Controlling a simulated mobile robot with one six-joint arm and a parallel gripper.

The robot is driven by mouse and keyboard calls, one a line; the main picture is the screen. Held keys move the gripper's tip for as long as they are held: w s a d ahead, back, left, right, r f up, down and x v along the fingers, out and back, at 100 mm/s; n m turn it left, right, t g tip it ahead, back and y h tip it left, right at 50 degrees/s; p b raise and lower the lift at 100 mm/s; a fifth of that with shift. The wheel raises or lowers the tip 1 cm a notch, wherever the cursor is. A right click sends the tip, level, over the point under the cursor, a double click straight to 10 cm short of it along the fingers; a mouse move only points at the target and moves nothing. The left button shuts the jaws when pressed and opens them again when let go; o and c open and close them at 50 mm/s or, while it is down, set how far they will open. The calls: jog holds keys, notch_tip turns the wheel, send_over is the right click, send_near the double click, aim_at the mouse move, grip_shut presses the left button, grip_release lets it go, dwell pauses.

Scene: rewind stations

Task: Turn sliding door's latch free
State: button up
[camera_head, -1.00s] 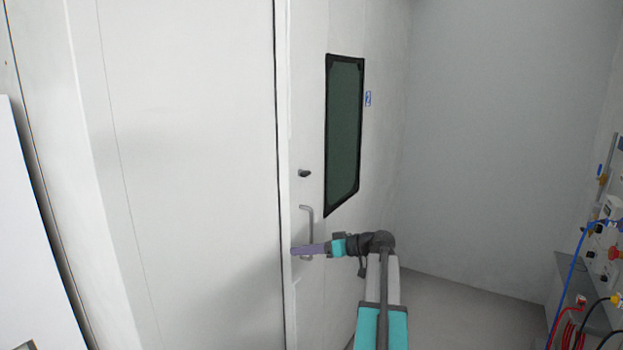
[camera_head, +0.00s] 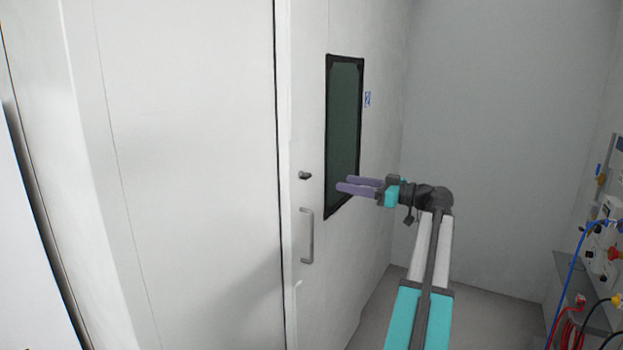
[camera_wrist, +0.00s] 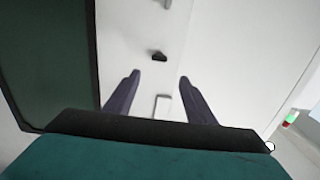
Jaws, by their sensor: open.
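The sliding door (camera_head: 325,270) is white and stands at the centre in the head view. Its small dark latch (camera_head: 304,175) sits on the door left of the window. The latch also shows in the wrist view (camera_wrist: 158,56), just beyond the gap between the fingertips. A grey bar handle (camera_head: 308,237) is below the latch in the head view. My gripper (camera_head: 344,185) is open and empty, in front of the window's lower part and right of the latch, apart from it. Its two purple fingers (camera_wrist: 160,77) are spread in the wrist view.
A dark window (camera_head: 345,125) is set in the door. A white wall panel (camera_head: 190,170) fills the left. At the right edge stands a panel with cables and coloured knobs (camera_head: 605,255). Floor between door and panel looks clear.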

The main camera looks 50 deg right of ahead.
aim_at(309, 176)
jog(key=shift+w, duration=0.1)
jog(key=p+x, duration=0.5)
jog(key=x, duration=0.7)
jog(key=shift+w+r, duration=0.15)
jog(key=shift+w+a, duration=0.15)
jog(key=shift+w, duration=0.45)
